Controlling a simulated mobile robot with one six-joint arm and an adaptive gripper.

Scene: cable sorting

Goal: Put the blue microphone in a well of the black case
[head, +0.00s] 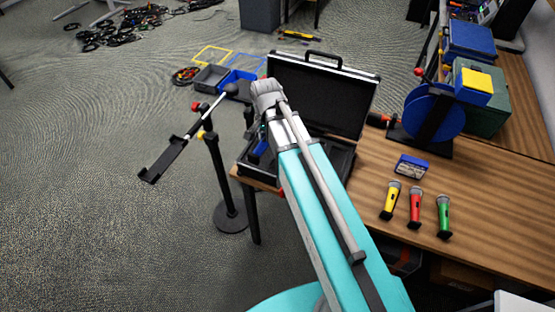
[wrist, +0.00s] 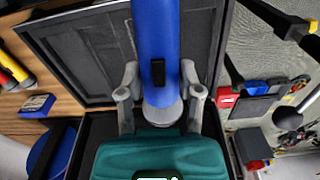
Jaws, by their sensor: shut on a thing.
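My gripper (wrist: 160,88) is shut on the blue microphone (wrist: 155,35), with one finger on each side of it near the pale end. In the wrist view the microphone runs up out of the top edge, so its far end is cut off. The black case (head: 345,157) stands open on the table's left end, its lid (head: 318,95) raised at the back. The microphone is over the case's base, which also shows in the wrist view (wrist: 88,50). My arm covers much of the base in the head view. I cannot tell whether the microphone touches a well.
Yellow (head: 390,200), red (head: 415,207) and green (head: 443,215) microphones lie on the table right of the case, near a small blue box (head: 411,167). A blue reel (head: 432,115) stands behind them. A black stand (head: 215,165) is on the floor left of the table.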

